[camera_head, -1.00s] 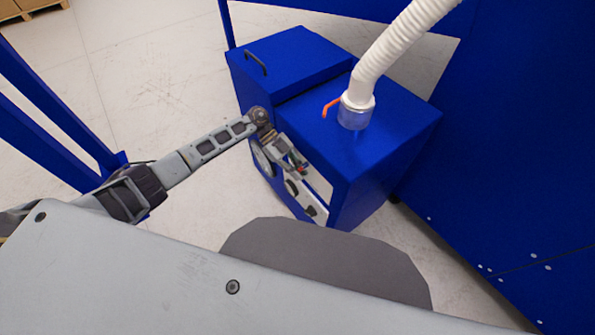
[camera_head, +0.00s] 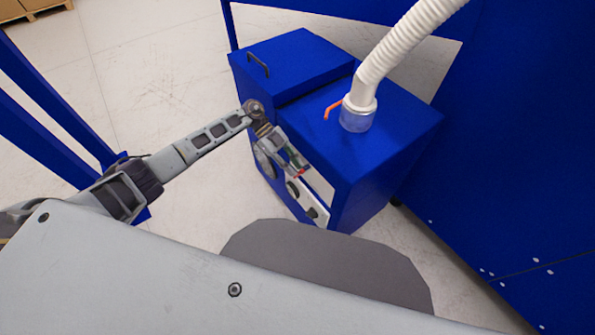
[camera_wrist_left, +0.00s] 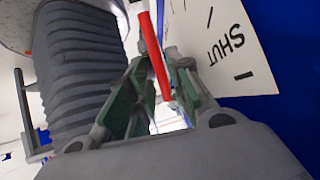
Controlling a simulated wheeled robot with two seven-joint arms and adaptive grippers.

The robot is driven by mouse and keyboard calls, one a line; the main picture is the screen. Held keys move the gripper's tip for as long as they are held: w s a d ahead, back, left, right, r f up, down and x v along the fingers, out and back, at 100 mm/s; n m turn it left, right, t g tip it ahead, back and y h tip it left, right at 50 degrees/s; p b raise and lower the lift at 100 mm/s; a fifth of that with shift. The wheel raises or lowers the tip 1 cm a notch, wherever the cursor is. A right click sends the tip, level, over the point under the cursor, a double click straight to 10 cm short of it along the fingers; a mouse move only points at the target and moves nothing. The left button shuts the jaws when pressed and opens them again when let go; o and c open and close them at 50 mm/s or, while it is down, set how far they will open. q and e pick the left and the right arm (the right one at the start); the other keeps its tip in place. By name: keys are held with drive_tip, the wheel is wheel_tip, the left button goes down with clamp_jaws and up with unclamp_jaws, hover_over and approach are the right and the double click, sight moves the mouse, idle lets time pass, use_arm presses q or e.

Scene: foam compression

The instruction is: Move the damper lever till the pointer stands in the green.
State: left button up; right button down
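My left gripper (camera_head: 297,168) is at the front face of the blue cabinet (camera_head: 375,165). In the left wrist view its green-padded fingers (camera_wrist_left: 158,80) stand apart, on either side of a red lever (camera_wrist_left: 154,55). I cannot tell whether they touch it. The lever's red end (camera_head: 302,172) shows at the fingertips in the head view. A white scale plate (camera_wrist_left: 228,45) with black ticks and the word SHUT lies right of the lever. A round dial (camera_head: 264,163) on the cabinet is partly hidden by my arm; its pointer and green zone cannot be made out. My right gripper is out of view.
A white ribbed hose (camera_head: 405,45) rises from a clear collar on the cabinet top, beside an orange handle (camera_head: 332,109). Dark knobs (camera_head: 293,189) sit low on the front face. A grey ribbed duct (camera_wrist_left: 75,65) is close to the left finger. Blue posts (camera_head: 50,110) stand at left.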

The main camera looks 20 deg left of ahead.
use_arm(q)
drive_tip(key=v, duration=0.8)
drive_tip(key=shift+a+r, duration=0.25)
drive_tip(key=shift+w, duration=0.15)
